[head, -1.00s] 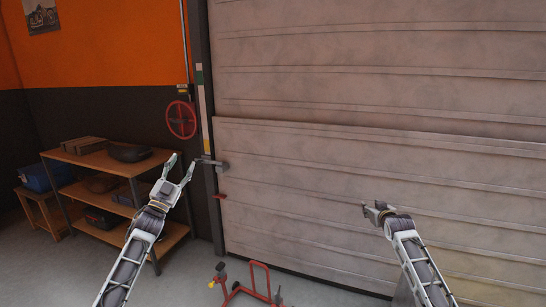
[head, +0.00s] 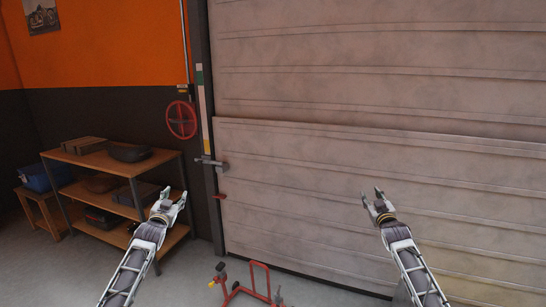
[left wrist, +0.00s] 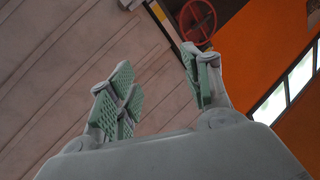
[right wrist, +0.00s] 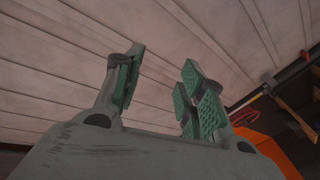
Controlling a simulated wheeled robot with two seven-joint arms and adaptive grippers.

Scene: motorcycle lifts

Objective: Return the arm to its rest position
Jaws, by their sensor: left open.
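My left gripper (head: 174,196) is in front of the wooden shelf in the head view, with its fingers pointing up. It is open and empty, and its spread green pads show in the left wrist view (left wrist: 160,85). My right gripper (head: 375,200) is in front of the large panelled door (head: 330,190). Its fingers are apart and nothing is between them in the right wrist view (right wrist: 158,92). Both grippers appear clear of the door and shelf.
The wooden shelf (head: 120,170) holds several items at the left. A red handwheel (head: 181,120) and a lever (head: 210,161) are by the door's left edge. A red stand (head: 250,285) is on the floor between my arms. A blue bin (head: 40,177) is far left.

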